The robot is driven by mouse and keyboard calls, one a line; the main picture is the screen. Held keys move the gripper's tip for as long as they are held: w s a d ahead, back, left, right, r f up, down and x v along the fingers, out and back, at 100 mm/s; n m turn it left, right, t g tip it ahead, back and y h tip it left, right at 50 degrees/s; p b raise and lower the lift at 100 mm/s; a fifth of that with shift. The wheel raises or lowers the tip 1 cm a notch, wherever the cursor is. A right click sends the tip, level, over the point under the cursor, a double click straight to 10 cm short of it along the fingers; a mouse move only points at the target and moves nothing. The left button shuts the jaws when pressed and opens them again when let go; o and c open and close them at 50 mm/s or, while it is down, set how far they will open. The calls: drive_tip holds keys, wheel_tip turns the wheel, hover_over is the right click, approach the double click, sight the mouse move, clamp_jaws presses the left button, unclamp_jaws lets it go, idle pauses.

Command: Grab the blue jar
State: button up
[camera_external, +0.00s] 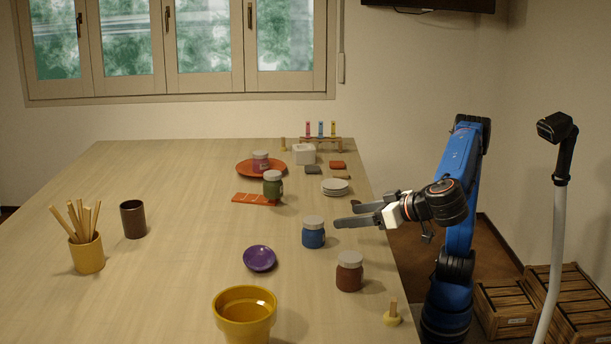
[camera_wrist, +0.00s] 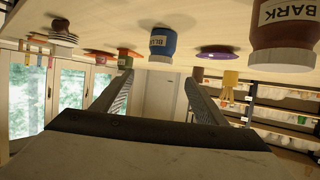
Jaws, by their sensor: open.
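The blue jar (camera_external: 313,237) stands upright on the table, with a pale grey lid and a white label. In the wrist view, which is upside down, the blue jar (camera_wrist: 161,44) hangs from the top, between the directions of the two fingers. My gripper (camera_external: 342,215) is open and empty, just right of the jar and near lid height, with its fingers pointing left towards it. In the wrist view my gripper (camera_wrist: 158,78) shows both dark fingers apart, with a clear gap between them. I see no contact with the jar.
A brown jar (camera_external: 349,275), labelled BARK in the wrist view (camera_wrist: 285,40), stands in front to the right. A purple plate (camera_external: 259,258) lies left of the blue jar. A green jar (camera_external: 272,188) and white stacked dishes (camera_external: 336,187) are behind.

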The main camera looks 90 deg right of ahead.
sight(314, 234)
drive_tip(key=x, duration=1.2)
drive_tip(key=f+x, duration=0.1)
drive_tip(key=x, duration=0.4)
drive_tip(key=shift+w+f, duration=0.15)
drive_tip(key=shift+f, duration=0.05)
drive_tip(key=c, duration=1.2)
